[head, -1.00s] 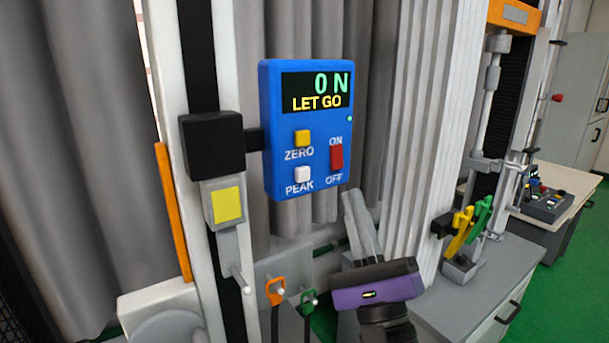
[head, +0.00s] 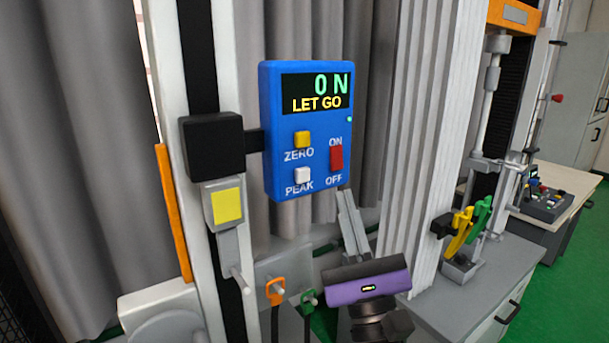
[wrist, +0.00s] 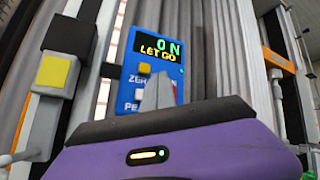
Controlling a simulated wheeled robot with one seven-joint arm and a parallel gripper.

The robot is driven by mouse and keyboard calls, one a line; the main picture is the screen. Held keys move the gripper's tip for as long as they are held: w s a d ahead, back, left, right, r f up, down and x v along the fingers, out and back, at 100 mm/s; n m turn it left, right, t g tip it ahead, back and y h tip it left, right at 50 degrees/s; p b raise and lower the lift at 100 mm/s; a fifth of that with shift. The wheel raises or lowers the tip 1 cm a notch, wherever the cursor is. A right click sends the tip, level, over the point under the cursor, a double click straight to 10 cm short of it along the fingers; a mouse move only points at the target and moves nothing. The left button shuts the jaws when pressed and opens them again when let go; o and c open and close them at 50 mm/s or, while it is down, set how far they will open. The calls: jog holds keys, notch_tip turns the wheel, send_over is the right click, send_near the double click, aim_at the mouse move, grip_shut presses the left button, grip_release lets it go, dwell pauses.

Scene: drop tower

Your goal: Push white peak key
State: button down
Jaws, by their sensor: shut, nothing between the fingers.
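The white PEAK key (head: 302,175) is at the lower left of the blue display box (head: 274,130), below the yellow ZERO key (head: 302,139). A red ON/OFF switch (head: 336,157) sits to the right. The display reads 0 N and LET GO. My gripper (head: 347,194) is shut and empty, its fingers pointing up, with the tips just below the box's lower right in the head view. In the wrist view the fingers (wrist: 158,92) cover part of the box (wrist: 127,82), and the PEAK label is partly hidden. I see no contact with the key.
A black block (head: 213,146) on the upright post carries the box. A yellow-faced grey part (head: 227,205) hangs below it. Orange (head: 276,291) and green (head: 308,299) hooked pieces hang under the box. A ribbed column (head: 425,130) stands to the right.

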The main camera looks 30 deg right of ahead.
aim_at(302, 175)
jog(key=shift+w+p, duration=0.7)
jog(key=shift+w, duration=3.15)
jog(key=shift+w, duration=0.1)
jog(key=shift+w, duration=0.3)
jog(key=shift+w, duration=0.5)
jog(key=shift+s, duration=0.1)
jog(key=shift+s+b, duration=0.4)
jog(key=shift+s, duration=0.4)
